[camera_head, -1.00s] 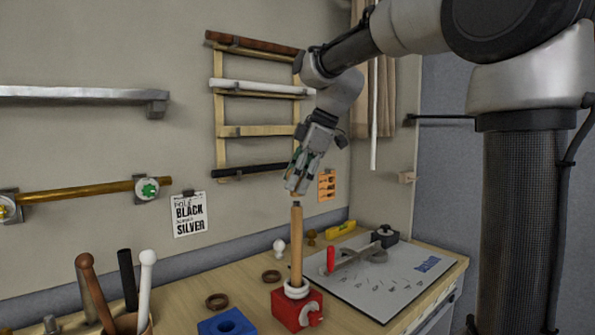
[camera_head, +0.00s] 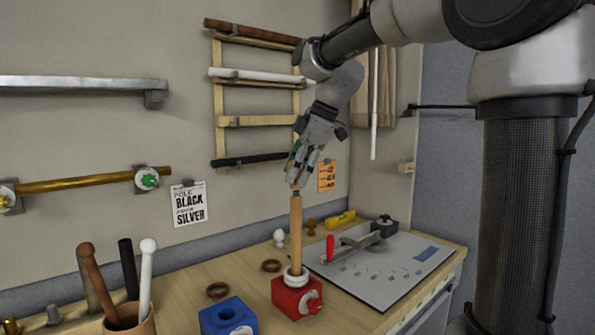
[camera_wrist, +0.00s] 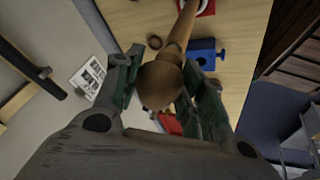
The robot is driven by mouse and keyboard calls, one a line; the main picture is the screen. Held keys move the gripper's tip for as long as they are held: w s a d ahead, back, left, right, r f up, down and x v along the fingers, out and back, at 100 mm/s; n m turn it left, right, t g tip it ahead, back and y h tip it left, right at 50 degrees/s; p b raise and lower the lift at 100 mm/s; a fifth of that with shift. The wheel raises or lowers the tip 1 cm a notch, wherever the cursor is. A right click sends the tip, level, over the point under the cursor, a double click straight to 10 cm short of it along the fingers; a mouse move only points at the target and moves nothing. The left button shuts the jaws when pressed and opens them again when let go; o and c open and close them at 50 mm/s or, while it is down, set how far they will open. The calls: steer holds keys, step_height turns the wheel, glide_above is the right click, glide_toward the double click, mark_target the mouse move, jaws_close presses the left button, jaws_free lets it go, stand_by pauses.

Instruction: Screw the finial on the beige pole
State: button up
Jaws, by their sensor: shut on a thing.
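The beige pole (camera_head: 296,235) stands upright in a red vise (camera_head: 297,297), with a white ring (camera_head: 296,277) around its lower end. My gripper (camera_head: 297,178) is directly above the pole, fingers pointing down, shut on a round wooden finial (camera_wrist: 160,85). In the head view only the lower part of the finial (camera_head: 295,188) shows below the fingers, at the pole's top. In the wrist view the finial lines up with the pole (camera_wrist: 183,22) and appears to meet it. The exact joint is too small to judge.
A blue vise (camera_head: 228,318), brown rings (camera_head: 218,290) and a cup of poles (camera_head: 128,322) are to the left. White (camera_head: 279,238) and brown (camera_head: 311,227) finials stand behind. A grey board (camera_head: 380,268) with a red-handled tool is to the right. A pole rack (camera_head: 220,100) hangs on the wall.

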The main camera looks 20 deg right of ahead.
steer(key=shift+f, duration=0.75)
stand_by(1.2)
steer(key=o, duration=1.1)
